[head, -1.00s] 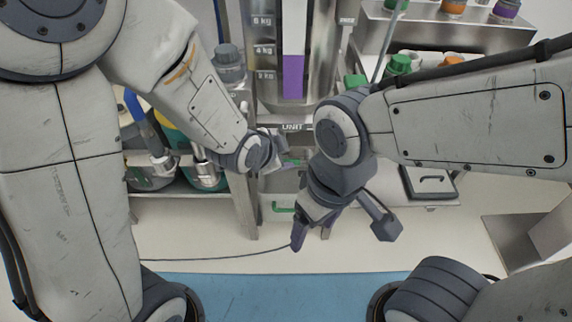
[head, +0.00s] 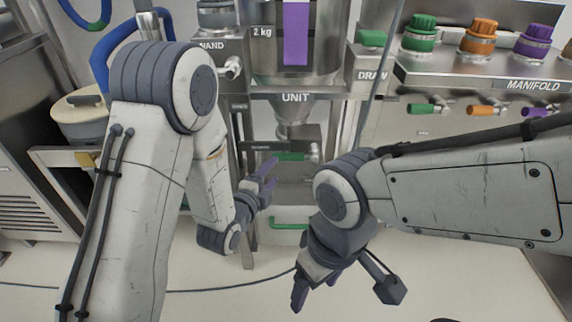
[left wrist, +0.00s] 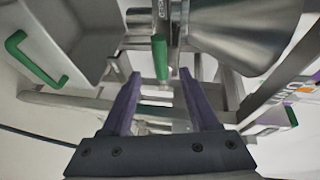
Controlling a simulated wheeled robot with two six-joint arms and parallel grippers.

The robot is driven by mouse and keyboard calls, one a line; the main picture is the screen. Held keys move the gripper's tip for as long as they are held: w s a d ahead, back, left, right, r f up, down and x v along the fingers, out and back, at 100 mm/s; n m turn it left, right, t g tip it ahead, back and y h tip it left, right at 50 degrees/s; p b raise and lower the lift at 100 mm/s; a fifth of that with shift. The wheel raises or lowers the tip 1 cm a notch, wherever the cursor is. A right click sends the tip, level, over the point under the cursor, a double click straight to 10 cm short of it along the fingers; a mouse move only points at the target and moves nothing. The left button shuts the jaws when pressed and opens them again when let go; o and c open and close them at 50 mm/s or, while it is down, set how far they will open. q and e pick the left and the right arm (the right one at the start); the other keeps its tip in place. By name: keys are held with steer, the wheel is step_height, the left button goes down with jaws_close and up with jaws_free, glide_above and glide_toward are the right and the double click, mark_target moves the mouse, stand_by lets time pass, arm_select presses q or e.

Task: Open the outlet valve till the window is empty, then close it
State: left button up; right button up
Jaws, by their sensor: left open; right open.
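The outlet valve's green handle (head: 290,157) sits below the steel hopper marked UNIT (head: 294,98). In the left wrist view the handle (left wrist: 160,58) lies just beyond and between my fingertips, apart from them. The window (head: 296,35) is a vertical strip filled with purple in its visible part; its top is cut off. My left gripper (head: 271,173) is open and empty, with its purple fingers just left of and below the valve handle. It also shows in the left wrist view (left wrist: 162,82). My right gripper (head: 314,285) is open and empty, low and right of centre.
A bin with a green handle (head: 289,224) stands below the valve; its handle also shows in the left wrist view (left wrist: 38,58). A manifold (head: 500,75) with coloured caps is at right. Steel frame posts flank the valve. The floor in front is clear.

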mark_target(284, 159)
arm_select(q)
steer(key=b+x, duration=0.2)
steer(key=b, duration=0.2)
steer(key=shift+w+d+f+b, duration=0.1)
steer(key=shift+w+f+b, duration=0.15)
steer(key=shift+b, duration=0.1)
steer(key=b+x, duration=0.1)
steer(key=x, duration=0.6)
steer(key=shift+w+d+r, duration=0.1)
steer(key=shift+r, duration=0.05)
jaws_close()
stand_by(0.8)
